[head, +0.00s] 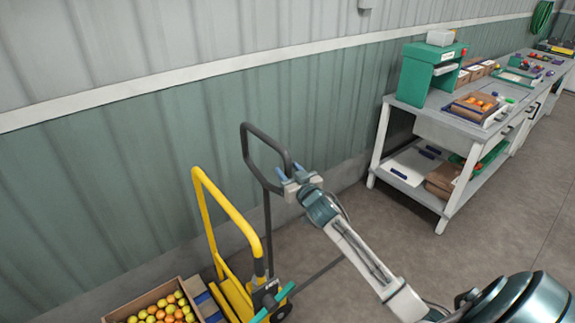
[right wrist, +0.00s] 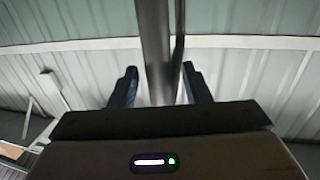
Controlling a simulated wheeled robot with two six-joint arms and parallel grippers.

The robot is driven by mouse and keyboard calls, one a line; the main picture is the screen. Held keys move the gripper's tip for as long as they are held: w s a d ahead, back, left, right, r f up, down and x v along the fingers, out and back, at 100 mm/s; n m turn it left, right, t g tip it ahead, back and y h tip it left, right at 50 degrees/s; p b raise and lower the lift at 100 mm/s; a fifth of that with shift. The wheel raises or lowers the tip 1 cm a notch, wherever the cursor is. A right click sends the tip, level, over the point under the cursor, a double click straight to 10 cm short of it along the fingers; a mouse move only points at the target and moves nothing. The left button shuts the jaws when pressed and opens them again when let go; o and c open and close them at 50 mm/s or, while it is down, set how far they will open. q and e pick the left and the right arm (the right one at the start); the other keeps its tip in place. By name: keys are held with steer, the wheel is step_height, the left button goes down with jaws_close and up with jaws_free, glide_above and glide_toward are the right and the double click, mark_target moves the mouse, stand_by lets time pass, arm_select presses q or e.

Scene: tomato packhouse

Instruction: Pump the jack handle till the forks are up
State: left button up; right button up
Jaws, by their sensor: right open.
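The jack has a yellow frame (head: 232,215) and a black looped handle (head: 247,150) that stands up, leaning a little, in front of the wall. In the head view my right gripper (head: 290,173) is at the right side of the handle's loop. In the right wrist view the dark handle bar (right wrist: 156,50) passes between the two blue fingers of the open right gripper (right wrist: 160,87), with gaps showing on either side. The forks cannot be made out; the jack's lower part is cut off by the picture edge. My left gripper is not in view.
A cardboard box of red and yellow-green tomatoes (head: 150,300) is low at the left, beside the jack. A grey workbench (head: 425,118) with a green machine (head: 415,75) and boxes stands at the right. The ribbed wall (head: 110,165) is behind the jack. Floor (head: 400,235) before the bench is clear.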

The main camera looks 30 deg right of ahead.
steer(key=shift+w, duration=0.45)
